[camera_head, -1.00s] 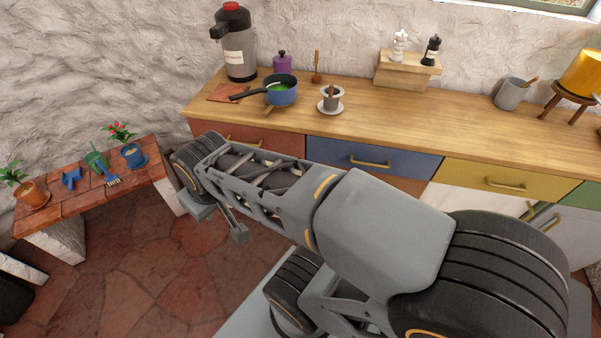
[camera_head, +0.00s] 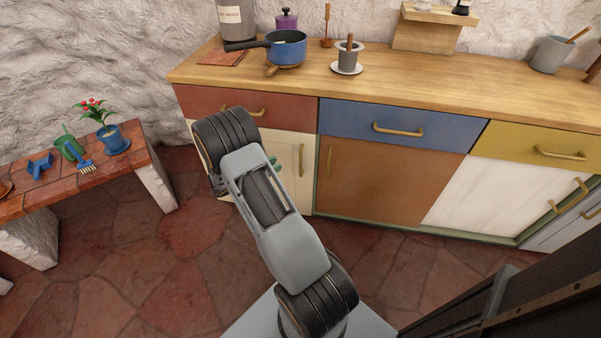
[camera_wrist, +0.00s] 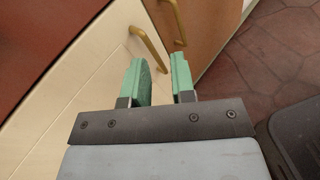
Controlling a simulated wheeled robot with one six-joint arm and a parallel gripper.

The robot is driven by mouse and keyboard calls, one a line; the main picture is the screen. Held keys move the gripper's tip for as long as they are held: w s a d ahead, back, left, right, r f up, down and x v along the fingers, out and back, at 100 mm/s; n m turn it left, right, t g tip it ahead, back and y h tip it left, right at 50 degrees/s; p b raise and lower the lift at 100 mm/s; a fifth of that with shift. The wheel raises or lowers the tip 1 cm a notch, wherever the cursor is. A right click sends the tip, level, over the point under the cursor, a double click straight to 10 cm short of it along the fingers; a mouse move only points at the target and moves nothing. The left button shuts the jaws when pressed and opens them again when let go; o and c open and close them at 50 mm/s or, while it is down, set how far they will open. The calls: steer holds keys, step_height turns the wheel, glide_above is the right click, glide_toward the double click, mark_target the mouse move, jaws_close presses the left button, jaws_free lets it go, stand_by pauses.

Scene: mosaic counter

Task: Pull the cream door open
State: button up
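The cream door (camera_head: 305,198) is shut under the red drawer at the left of the counter, partly hidden behind my arm. Its upright brass handle (camera_head: 301,160) is near its right edge. In the wrist view the cream door (camera_wrist: 85,80) fills the left side and its handle (camera_wrist: 149,47) shows just past the fingertips. My gripper (camera_wrist: 158,66) has green fingers that stand apart with nothing held between them. In the head view a bit of its green finger (camera_head: 273,163) shows beside my arm, left of the handle. I cannot tell whether the handle's lower end lies between the fingertips.
The brown door (camera_head: 375,180) adjoins on the right, with its handle (camera_wrist: 178,22) close to the cream door's. A brick bench (camera_head: 100,165) with plant pots stands at the left. The tiled floor (camera_head: 185,255) in front is clear.

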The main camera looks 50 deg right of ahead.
mark_target(300, 160)
step_height(300, 160, down, 10)
steer(key=w+d+n+t+h+b, duration=0.2)
steer(key=d+n+b, duration=0.1)
steer(key=n, duration=0.1)
steer(key=d+b, duration=0.1)
steer(key=d, duration=1.1)
steer(key=shift+s+d+r+b, duration=0.1)
steer(key=shift+s+d+b, duration=0.05)
steer(key=shift+d+b, duration=0.2)
steer(key=shift+a, duration=0.1)
jaws_close()
